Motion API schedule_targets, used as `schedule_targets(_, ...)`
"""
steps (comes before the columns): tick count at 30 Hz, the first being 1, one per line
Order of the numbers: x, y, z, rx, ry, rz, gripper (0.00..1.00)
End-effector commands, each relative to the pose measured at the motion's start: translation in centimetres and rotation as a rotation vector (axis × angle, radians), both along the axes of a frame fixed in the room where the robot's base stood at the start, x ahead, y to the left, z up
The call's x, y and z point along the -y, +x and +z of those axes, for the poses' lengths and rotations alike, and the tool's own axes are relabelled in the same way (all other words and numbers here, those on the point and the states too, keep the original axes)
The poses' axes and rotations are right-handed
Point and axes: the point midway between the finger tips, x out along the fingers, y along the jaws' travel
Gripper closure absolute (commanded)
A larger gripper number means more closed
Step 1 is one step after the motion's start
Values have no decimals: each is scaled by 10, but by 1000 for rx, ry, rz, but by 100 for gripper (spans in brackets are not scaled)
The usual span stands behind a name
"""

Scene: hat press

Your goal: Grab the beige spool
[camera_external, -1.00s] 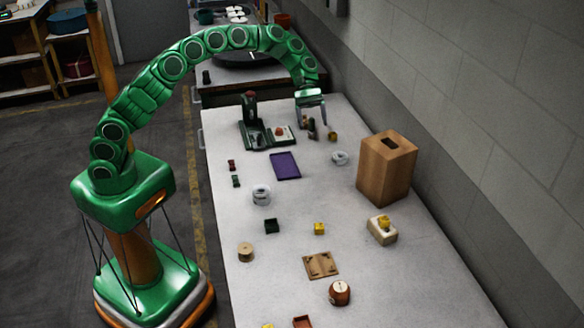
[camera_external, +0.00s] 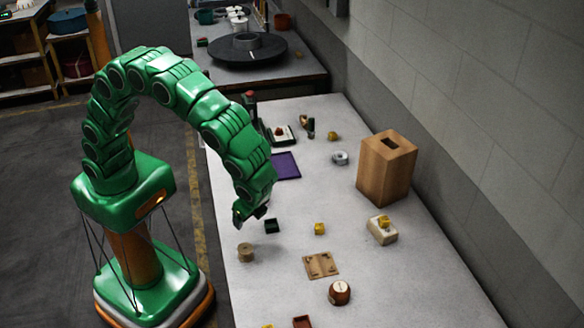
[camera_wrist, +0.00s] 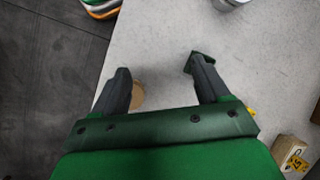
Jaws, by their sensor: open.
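The beige spool (camera_external: 245,252) stands on the grey-white table near its left edge. In the wrist view the spool (camera_wrist: 138,97) shows as a tan round shape, partly hidden behind the left finger and the gripper body. My gripper (camera_external: 249,214) is above the table, a little behind the spool in the external view and apart from it. In the wrist view my gripper (camera_wrist: 157,67) has its fingers wide apart, with only bare table between the tips.
A tall wooden box (camera_external: 386,168) stands by the wall.

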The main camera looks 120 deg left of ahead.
Motion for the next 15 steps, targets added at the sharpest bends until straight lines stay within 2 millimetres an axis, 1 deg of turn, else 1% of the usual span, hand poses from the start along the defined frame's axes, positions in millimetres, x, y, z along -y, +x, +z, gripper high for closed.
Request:
schedule_targets(1,13,-5,2,-18,39,-120,25)
schedule_targets(3,24,-9,8,-43,94,-281,25)
schedule_targets(8,49,-16,22,-123,227,-644,25)
schedule_targets(12,69,-18,41,-214,354,-943,25)
schedule_targets(15,82,-19,55,-281,436,-1114,25)
